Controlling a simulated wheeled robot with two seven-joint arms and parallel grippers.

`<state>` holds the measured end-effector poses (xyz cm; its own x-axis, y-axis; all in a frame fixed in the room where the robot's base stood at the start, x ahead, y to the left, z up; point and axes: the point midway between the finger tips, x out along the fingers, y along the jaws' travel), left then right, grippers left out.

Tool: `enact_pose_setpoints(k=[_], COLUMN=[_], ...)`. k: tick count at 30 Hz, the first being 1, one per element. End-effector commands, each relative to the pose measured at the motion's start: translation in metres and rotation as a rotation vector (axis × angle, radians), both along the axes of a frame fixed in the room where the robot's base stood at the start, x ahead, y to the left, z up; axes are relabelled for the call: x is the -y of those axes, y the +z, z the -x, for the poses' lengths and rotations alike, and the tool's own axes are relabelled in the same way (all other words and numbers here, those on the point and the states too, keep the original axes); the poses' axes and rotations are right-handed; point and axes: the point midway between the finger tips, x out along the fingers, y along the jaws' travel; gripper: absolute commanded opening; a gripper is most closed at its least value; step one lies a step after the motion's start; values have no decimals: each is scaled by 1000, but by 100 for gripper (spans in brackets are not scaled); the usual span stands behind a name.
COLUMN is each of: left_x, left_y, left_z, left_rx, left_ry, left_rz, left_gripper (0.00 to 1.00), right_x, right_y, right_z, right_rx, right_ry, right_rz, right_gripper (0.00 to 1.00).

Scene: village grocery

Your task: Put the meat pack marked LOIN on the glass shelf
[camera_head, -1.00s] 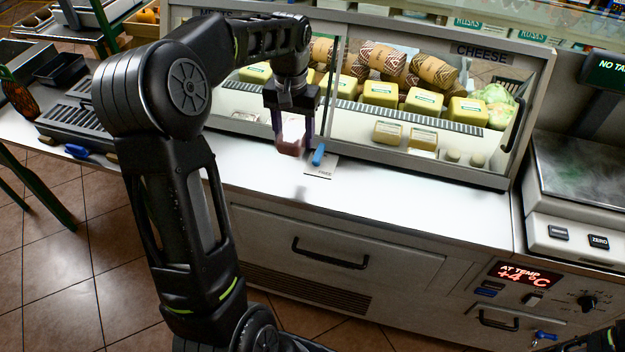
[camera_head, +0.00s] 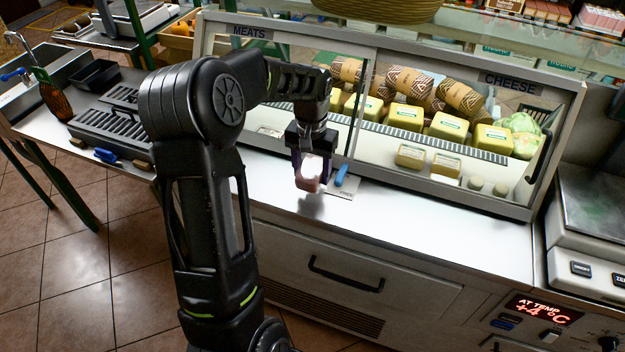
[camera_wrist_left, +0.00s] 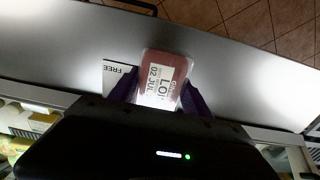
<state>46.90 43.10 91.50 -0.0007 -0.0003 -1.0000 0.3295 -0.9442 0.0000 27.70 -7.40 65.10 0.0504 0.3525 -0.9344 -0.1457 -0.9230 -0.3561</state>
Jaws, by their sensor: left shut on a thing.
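The meat pack (camera_wrist_left: 163,78) is pinkish with a white label reading LOI and 02 JUL in the left wrist view. My left gripper (camera_head: 311,176) is shut on it and holds it above the white counter, in front of the glass case. The pack also shows at the fingertips in the head view (camera_head: 308,184). The glass case (camera_head: 450,205) has a left part marked MEATS and a right part marked CHEESE. A glass shelf cannot be told apart clearly; my left arm hides much of the MEATS part. My right gripper is not in view.
A blue-handled item (camera_head: 341,175) and a white card (camera_head: 343,189) lie on the counter just right of the pack. Yellow cheese packs (camera_head: 404,117) stand in the case. A scale (camera_head: 595,215) stands at right. The counter front is clear.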

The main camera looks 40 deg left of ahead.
Motion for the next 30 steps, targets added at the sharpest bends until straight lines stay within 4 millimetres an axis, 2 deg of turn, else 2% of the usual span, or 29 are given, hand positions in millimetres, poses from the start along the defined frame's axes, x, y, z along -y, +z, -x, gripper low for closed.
enact_pose_setpoints(k=[7, 15, 26, 27, 30], left_x=[0, 0, 0, 0, 0], left_y=[-3, -35, -40, -41, -40], left_z=[0, 0, 0, 0, 0], left_rx=[-1, -1, 1, 1, 1], left_ry=[0, -1, 0, 0, 0], left_rz=[0, 0, 0, 0, 0], left_gripper=[0, 0, 0, 57, 65], right_x=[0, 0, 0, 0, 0], right_y=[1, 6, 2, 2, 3], right_z=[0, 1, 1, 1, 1], right_rx=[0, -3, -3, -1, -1], right_ry=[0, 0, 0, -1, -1], right_rz=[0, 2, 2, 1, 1], right_gripper=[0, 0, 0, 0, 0])
